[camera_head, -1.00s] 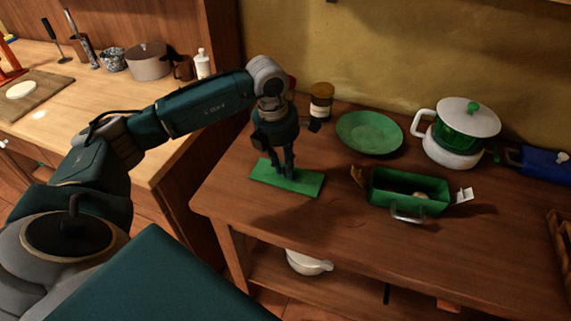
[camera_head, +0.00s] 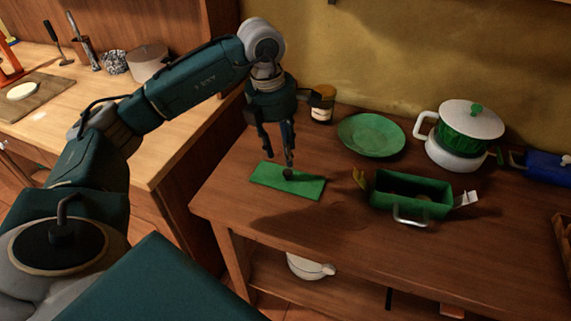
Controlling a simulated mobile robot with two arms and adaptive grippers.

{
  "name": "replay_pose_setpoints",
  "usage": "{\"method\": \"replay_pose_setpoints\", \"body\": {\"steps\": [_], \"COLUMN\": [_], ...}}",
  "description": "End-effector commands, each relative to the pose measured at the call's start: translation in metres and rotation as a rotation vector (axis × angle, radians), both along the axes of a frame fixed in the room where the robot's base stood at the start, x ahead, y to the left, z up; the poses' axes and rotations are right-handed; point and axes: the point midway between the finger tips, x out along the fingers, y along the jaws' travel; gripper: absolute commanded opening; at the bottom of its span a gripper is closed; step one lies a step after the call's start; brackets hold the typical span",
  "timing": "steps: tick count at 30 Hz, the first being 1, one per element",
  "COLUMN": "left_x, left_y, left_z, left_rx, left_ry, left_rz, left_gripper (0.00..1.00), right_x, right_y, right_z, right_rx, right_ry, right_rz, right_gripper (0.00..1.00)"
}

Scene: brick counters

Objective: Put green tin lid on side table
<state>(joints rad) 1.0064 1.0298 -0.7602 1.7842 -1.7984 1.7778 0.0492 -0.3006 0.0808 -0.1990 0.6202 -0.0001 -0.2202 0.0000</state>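The green tin lid (camera_head: 308,189) lies flat on the brown wooden side table (camera_head: 297,229), near its left end. A small dark knob shows on top of it. My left gripper (camera_head: 277,158) is above the lid with its fingers spread apart and nothing between them. The open green tin (camera_head: 430,208) stands to the right of the lid, with a metal handle on its front. My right gripper is not in view.
A green plate (camera_head: 371,134), a brown jar (camera_head: 322,104) and a green and white pot (camera_head: 470,124) stand behind the tin. A blue container (camera_head: 548,165) is at the right. The table's front middle is clear.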

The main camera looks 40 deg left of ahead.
Motion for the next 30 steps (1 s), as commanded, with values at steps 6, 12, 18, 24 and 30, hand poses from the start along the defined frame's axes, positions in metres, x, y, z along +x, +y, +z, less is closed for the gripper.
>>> {"method": "replay_pose_setpoints", "body": {"steps": [6,12,18,24,30], "left_x": [-0.004,-0.006,-0.006,-0.006,-0.006], "left_y": [0.003,0.004,0.004,0.004,0.004], "left_z": [0.036,0.048,0.048,0.048,0.048], "left_rx": [0.001,0.000,0.000,0.000,0.000], "left_ry": [-0.003,0.001,0.001,0.001,0.001], "left_rz": [0.000,0.001,0.001,0.001,0.001], "left_gripper": [0.39,0.39,0.39,0.39,0.39], "right_x": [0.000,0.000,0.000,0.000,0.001], "right_y": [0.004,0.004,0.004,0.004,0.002], "right_z": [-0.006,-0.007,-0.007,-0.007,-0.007], "right_rx": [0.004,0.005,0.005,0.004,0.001], "right_ry": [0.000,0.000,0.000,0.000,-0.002], "right_rz": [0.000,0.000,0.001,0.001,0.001], "right_gripper": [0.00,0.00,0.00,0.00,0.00]}}
